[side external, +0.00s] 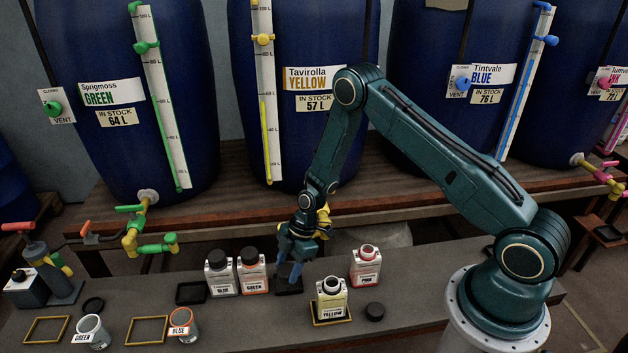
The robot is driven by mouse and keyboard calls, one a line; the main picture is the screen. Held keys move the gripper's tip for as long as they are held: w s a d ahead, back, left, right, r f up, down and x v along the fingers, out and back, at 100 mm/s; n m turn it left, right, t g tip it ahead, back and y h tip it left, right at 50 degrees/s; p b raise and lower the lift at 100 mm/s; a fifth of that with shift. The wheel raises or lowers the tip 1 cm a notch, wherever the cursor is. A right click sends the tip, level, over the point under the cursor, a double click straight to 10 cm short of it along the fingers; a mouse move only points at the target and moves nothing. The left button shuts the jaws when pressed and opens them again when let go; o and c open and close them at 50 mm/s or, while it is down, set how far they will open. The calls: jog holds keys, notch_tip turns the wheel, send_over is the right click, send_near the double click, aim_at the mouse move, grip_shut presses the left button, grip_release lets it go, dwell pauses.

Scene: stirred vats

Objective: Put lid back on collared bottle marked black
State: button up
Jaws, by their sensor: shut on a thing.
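My gripper (289,275) points down over a dark square pad (289,289) on the grey bench, right of the bottle marked GREEN. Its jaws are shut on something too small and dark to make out. I can read no bottle as marked black. A dark bottle (25,289) with a white label, too small to read, stands at the far left. A loose black lid (375,310) lies right of the bottle marked YELLOW (332,298). Another dark round piece (93,304) lies at the left; I cannot tell whether it is a lid.
Black-capped bottles marked BLUE (220,275) and GREEN (252,273) stand left of my gripper. A bottle marked PINK (366,267) stands to its right. Cups marked GREEN (91,332) and BLUE (184,324) are at the front left. Taps hang behind, off the vats.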

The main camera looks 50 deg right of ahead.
jog(key=s+d+r+n+g, duration=0.2)
jog(key=s+d+n+g, duration=0.1)
jog(key=s+d+n, duration=0.5)
jog(key=shift+s+d+r+n+g, duration=0.15)
jog(key=shift+d+r+n+g, duration=0.2)
jog(key=shift+n, duration=0.65)
jog(key=shift+f+h, duration=0.3)
jog(key=shift+f, duration=3.05)
jog(key=shift+f, duration=0.15)
jog(key=o, duration=1.5)
jog(key=shift+r, duration=3.5)
